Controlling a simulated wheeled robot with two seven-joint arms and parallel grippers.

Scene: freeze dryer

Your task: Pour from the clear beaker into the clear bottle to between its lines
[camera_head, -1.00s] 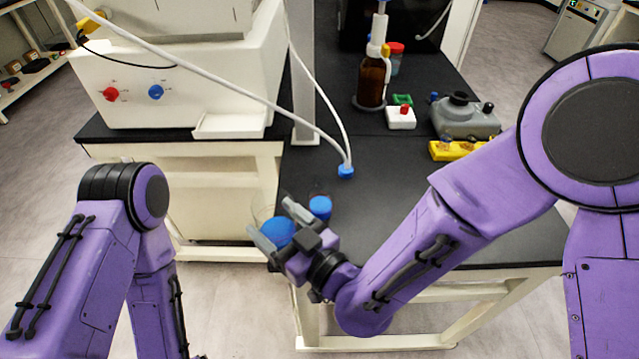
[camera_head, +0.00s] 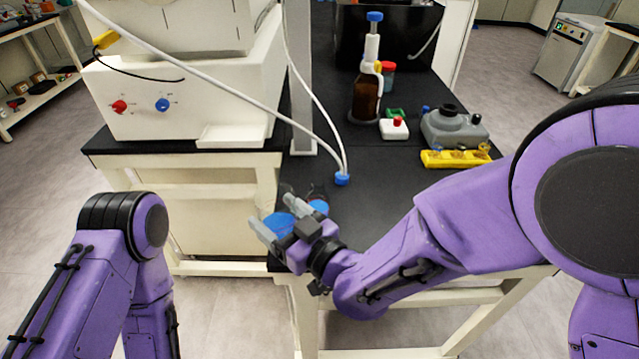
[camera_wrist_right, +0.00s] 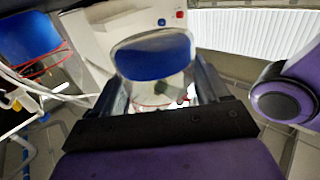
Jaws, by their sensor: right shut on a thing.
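The clear beaker (camera_head: 278,225) holds blue liquid and sits between the fingers of my right gripper (camera_head: 279,219), which is shut on it at the front left corner of the black bench. In the right wrist view the beaker (camera_wrist_right: 153,58) fills the space between the fingers. The clear bottle (camera_head: 318,207), with blue inside, is just behind and right of the beaker, partly covered by a finger. It also shows in the right wrist view (camera_wrist_right: 28,38) at upper left, with red lines on it. I cannot tell whether beaker and bottle touch. My left gripper is out of view.
A white tube with a blue end (camera_head: 342,180) hangs beyond the bottle. The white machine (camera_head: 185,95) stands at left. An amber dispenser bottle (camera_head: 365,100), a grey device (camera_head: 453,128) and a yellow rack (camera_head: 455,158) stand farther back. The bench middle (camera_head: 375,185) is clear.

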